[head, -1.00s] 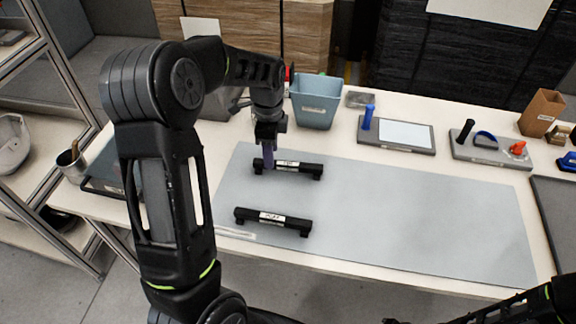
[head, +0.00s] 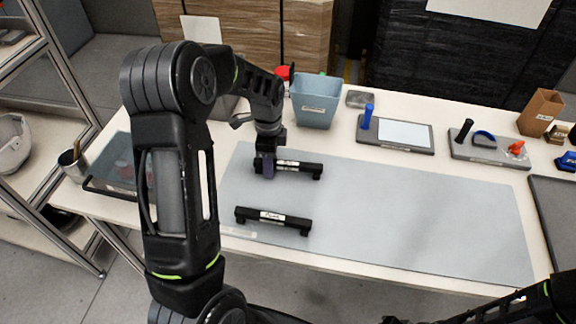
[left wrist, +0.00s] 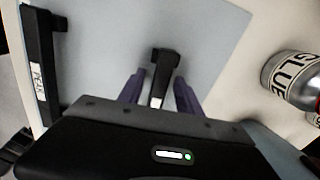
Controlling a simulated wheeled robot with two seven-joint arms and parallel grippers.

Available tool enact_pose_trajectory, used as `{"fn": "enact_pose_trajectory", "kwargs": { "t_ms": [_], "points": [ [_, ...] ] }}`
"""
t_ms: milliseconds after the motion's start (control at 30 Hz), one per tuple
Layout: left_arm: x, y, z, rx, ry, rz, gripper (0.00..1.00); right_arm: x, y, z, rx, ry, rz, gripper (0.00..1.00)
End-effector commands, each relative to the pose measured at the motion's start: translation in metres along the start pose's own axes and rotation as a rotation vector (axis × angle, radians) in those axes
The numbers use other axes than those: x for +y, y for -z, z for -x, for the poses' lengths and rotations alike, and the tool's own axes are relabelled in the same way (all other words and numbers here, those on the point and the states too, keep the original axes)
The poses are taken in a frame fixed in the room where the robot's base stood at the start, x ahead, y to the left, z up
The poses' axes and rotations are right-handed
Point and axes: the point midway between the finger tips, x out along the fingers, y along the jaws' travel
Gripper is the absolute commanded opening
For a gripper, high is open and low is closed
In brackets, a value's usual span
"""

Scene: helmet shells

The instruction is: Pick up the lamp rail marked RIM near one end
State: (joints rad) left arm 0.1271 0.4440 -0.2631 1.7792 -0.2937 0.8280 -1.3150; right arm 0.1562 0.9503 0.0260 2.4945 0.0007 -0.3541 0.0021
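Two black lamp rails lie on the grey mat (head: 400,215). The far rail (head: 300,168) has a white label too small to read in the head view; it also shows in the left wrist view (left wrist: 164,66), its label partly cut off by my gripper. The near rail (head: 290,222) has a label that seems to read PEAK in the left wrist view (left wrist: 40,62). My left gripper (head: 267,168) is low at the left end of the far rail. Its purple fingers (left wrist: 158,92) are open, one on each side of the rail, with gaps showing. My right gripper is out of view.
A blue-grey bin (head: 315,103) stands behind the mat. A glue bottle (left wrist: 288,76) shows in the left wrist view. Grey trays with a blue-handled tool (head: 368,115) and a black-handled tool (head: 465,130) stand at the back right. The mat's right part is clear.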

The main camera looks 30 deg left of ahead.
Motion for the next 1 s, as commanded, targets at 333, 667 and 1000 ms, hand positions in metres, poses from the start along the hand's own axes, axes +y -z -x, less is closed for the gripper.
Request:
{"fn": "enact_pose_trajectory", "kwargs": {
  "t_ms": [333, 667, 1000],
  "points": [
    [-0.0001, 0.0, 0.0001, 0.0, 0.0, 0.0, 0.12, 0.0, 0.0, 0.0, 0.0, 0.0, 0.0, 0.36],
    [-0.0001, 0.0, 0.0001, 0.0, 0.0, 0.0, 0.0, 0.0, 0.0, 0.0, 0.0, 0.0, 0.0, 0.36],
    [-0.0003, 0.0001, 0.0008, 0.0, 0.001, 0.0, 0.0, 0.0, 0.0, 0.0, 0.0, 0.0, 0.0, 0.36]
  ]
}}
